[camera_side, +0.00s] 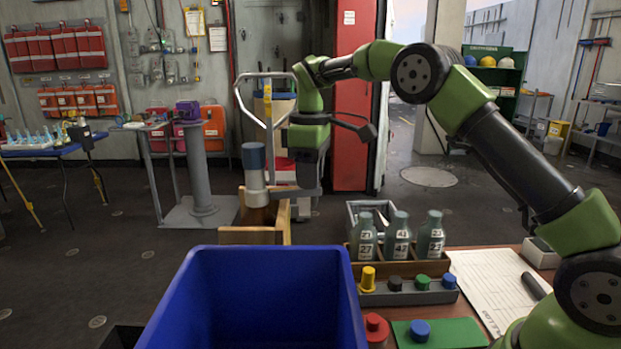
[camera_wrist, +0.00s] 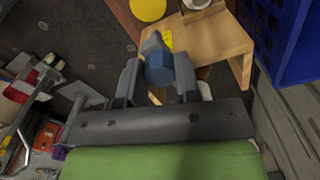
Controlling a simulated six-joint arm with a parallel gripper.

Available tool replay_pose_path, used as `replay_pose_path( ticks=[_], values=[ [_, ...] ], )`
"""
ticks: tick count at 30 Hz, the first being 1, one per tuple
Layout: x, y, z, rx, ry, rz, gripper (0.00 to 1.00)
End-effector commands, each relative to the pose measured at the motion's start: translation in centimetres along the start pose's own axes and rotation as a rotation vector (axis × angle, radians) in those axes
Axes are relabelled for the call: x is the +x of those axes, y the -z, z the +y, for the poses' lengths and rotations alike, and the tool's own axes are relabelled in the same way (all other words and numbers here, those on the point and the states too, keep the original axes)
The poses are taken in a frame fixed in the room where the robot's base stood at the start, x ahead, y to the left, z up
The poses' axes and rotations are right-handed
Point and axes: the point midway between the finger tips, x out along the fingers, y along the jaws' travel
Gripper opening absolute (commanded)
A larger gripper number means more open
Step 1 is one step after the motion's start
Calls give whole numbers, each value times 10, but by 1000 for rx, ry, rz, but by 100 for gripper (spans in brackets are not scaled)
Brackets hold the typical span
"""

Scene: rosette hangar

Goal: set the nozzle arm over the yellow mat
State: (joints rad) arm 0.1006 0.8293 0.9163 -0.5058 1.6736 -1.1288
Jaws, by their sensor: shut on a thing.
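In the wrist view my gripper (camera_wrist: 158,63) is shut on a blue, faceted part, which looks like the end of the nozzle arm (camera_wrist: 157,72). A round yellow patch (camera_wrist: 148,9) lies beyond it at the top edge. A smaller yellow patch (camera_wrist: 167,39) shows just behind the blue part, mostly hidden. I cannot tell which is the mat. In the side view my gripper (camera_side: 305,190) points down, right of a blue-topped pale cylinder (camera_side: 255,165) above a wooden stand (camera_side: 252,236). The stand also shows in the wrist view (camera_wrist: 215,40).
A deep blue bin (camera_side: 250,262) stands in front of the stand; its wall also shows at the wrist view's upper right (camera_wrist: 275,40). A rack of grey bottles (camera_side: 398,268) and coloured pegs is to its right. A grey pedestal (camera_side: 200,175) stands left; open floor lies between.

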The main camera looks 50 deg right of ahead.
Motion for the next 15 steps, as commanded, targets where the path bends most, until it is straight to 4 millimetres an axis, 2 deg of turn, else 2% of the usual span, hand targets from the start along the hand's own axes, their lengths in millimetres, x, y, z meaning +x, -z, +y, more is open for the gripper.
replay_pose_path(
  ticks=[6,15],
  values=[
    [0,7,12,-138,-3,3,0],
    [0,13,20,-242,-2,3,0]
  ],
)
